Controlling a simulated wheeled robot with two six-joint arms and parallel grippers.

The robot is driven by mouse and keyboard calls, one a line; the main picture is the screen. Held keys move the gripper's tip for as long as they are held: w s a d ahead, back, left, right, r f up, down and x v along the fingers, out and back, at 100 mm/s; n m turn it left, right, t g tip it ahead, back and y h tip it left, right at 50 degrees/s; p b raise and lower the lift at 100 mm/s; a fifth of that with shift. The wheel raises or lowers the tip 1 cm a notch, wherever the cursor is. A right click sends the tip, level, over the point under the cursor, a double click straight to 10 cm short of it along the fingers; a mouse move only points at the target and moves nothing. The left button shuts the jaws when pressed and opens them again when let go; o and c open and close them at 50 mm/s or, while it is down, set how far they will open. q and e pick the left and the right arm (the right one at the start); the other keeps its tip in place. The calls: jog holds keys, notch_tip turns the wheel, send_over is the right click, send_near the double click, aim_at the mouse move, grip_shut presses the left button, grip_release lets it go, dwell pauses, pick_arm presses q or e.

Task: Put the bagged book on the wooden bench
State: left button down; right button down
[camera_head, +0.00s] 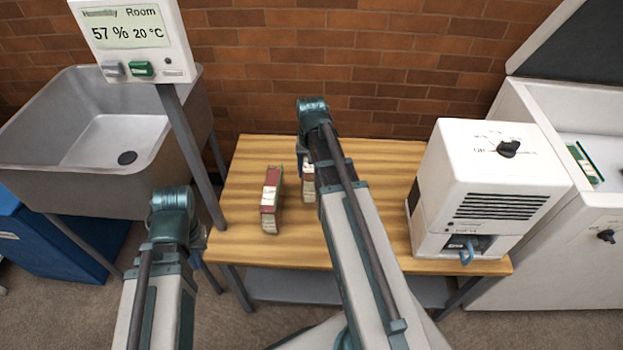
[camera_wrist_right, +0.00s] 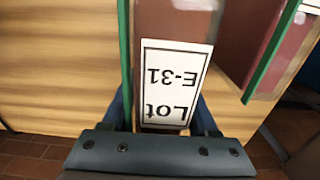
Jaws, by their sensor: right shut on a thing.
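The wooden bench (camera_head: 240,165) stands against the brick wall. My right gripper (camera_head: 305,168) is over it, shut on a brown book (camera_wrist_right: 172,22) with a white label reading "Lot E-31", upside down in the right wrist view. In the head view that book (camera_head: 309,192) is mostly hidden by my right arm; whether it touches the bench is unclear. A red book (camera_head: 270,195) stands upright on the bench to its left, apart from it. I cannot tell whether either book is bagged. My left gripper (camera_head: 198,240) is low, in front of the bench's left end; its fingers are mostly hidden.
A white machine (camera_head: 480,165) with a dial and vent stands on the bench's right end. A metal sink (camera_head: 110,140) and a post-mounted humidity display (camera_head: 130,38) are at left. A white open-lidded cabinet (camera_head: 560,250) is at right. The bench's front left is bare.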

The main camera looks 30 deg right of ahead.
aim_at(311, 171)
jog(key=shift+f+b, duration=1.75)
jog(key=shift+f, duration=0.2)
jog(key=shift+c, duration=0.8)
grip_release()
jog(key=shift+r, duration=0.1)
notch_tip(311, 171, up, 12)
jog(key=p, duration=1.2)
jog(key=shift+r, duration=0.2)
jog(key=shift+f, duration=0.1)
